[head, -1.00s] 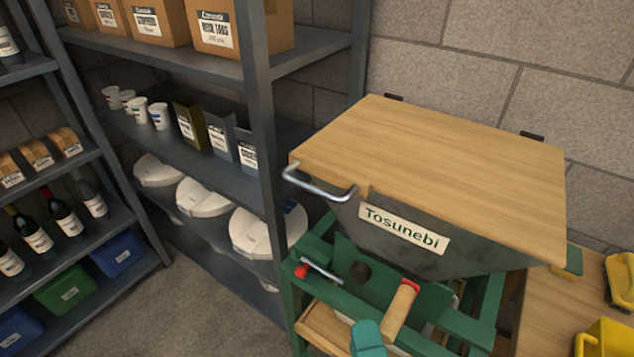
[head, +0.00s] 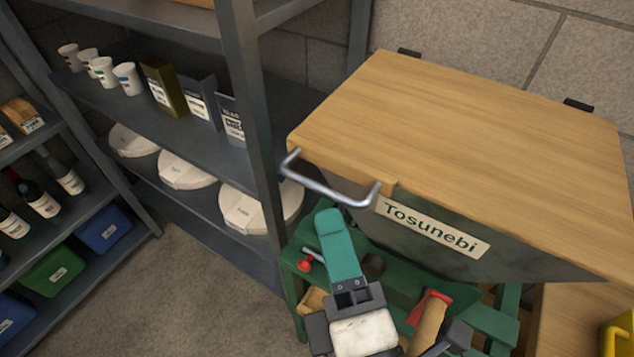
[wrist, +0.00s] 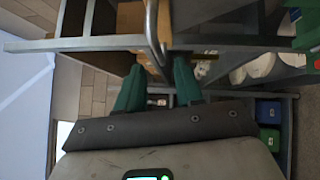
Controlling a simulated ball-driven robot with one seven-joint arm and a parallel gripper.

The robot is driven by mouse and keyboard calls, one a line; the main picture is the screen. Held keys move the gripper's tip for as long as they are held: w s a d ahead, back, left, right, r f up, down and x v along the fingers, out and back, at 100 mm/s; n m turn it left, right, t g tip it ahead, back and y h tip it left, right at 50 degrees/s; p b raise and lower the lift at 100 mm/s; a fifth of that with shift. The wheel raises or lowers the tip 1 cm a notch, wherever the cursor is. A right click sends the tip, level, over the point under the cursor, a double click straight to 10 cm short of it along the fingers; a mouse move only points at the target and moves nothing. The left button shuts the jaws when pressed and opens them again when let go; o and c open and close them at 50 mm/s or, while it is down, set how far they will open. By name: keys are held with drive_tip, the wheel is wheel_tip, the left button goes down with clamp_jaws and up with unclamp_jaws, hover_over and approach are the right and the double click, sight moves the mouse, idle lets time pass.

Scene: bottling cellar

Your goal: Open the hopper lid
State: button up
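The hopper lid (head: 460,140) is a pale wooden board lying closed on the grey hopper (head: 360,220) with the "Tosunebi" label. A bent metal handle (head: 335,193) sticks out from the lid's front left edge. My gripper (head: 328,216) is just below and in front of the handle, with one teal finger seen pointing up towards it. In the wrist view my gripper (wrist: 158,64) has its two teal fingers apart, and the metal handle (wrist: 152,28) lies ahead, roughly in line with the gap. I cannot tell if they touch. The fingers hold nothing.
The green hopper frame (head: 490,318) has a red-tipped roller-like part (head: 428,318) near my wrist. Dark hinges (head: 578,104) sit at the lid's back edge. Open floor lies front left.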

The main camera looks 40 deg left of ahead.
sight(318, 183)
drive_tip(key=p+x, duration=0.1)
drive_tip(key=x, duration=0.6)
drive_tip(key=shift+w+r, duration=0.1)
clamp_jaws()
idle(0.5)
